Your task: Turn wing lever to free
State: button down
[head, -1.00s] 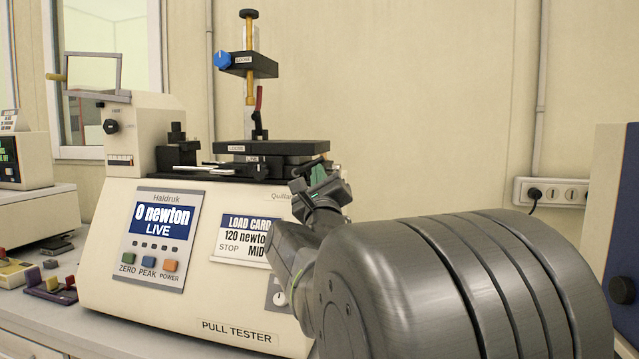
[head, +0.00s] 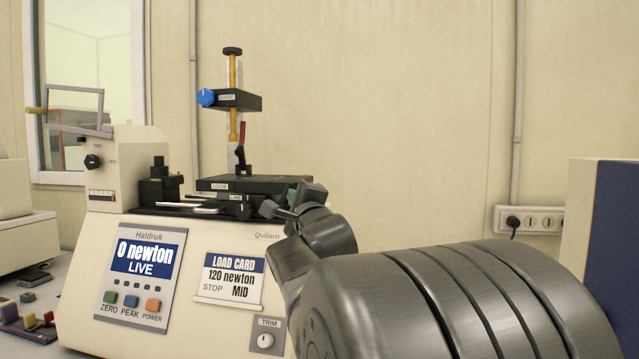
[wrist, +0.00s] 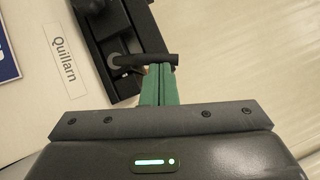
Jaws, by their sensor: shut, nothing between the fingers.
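The pull tester (head: 190,235) stands in front of me. A dark lever with a round hub (wrist: 116,61), which looks like the wing lever, sticks out from the edge of its black slide bed in the wrist view. It also shows in the head view as a small dark bar (head: 268,208) at the bed's right end. My gripper (wrist: 160,72) is shut and empty, its green fingertips right at the lever's bar; I cannot tell whether they touch it. In the head view my gripper (head: 294,194) is at the bed's right end, partly hidden by my wrist.
A black platform (head: 260,183) and a post with a blue knob (head: 206,97) and a red lever (head: 241,138) rise above the bed. The front carries a display panel (head: 140,262), a load card (head: 229,278) and a trim dial (head: 265,340). A blue-sided cabinet (head: 600,230) stands at right.

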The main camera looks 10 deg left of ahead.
jog(key=r+n+g+p, duration=0.1)
jog(key=p, duration=0.3)
jog(key=shift+a+n, duration=0.3)
jog(key=shift+a, duration=0.05)
jog(key=shift+a+f+p, duration=0.1)
jog(key=shift+p, duration=0.5)
